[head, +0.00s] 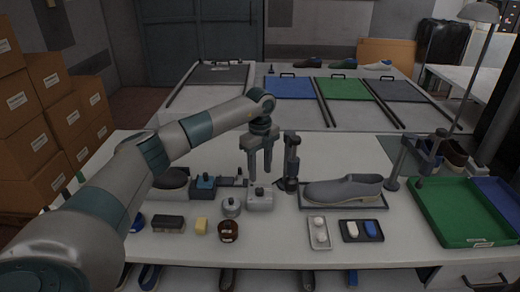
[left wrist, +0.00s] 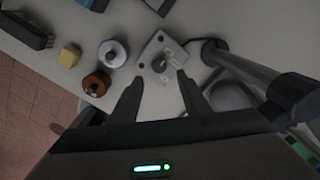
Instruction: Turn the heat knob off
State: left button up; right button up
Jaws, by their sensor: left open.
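The heat knob (head: 259,190) is a small dark knob on top of a pale control box (head: 260,202) on the table. In the left wrist view the knob (left wrist: 159,64) sits on the box's pale plate (left wrist: 148,55), which has small marks and a red dot. My left gripper (head: 259,172) points down just above the knob, open and empty. In the left wrist view its fingertips (left wrist: 160,80) are on either side of the near part of the box, apart from the knob. Whether the knob stands at on or off is too small to tell. My right gripper is not in view.
A dark upright stand (head: 291,165) is close on the right of the box. A grey shoe (head: 342,190) lies on a tray further right. A metal pot (head: 231,207) and a brown round tin (head: 228,231) are to the left. A green tray (head: 460,240) is at far right.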

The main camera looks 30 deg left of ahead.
pick_arm(q)
notch_tip(320, 180, up, 10)
jog(key=b, duration=0.2)
jog(key=shift+f+b, duration=0.15)
jog(key=shift+b, duration=0.15)
dwell(0.4)
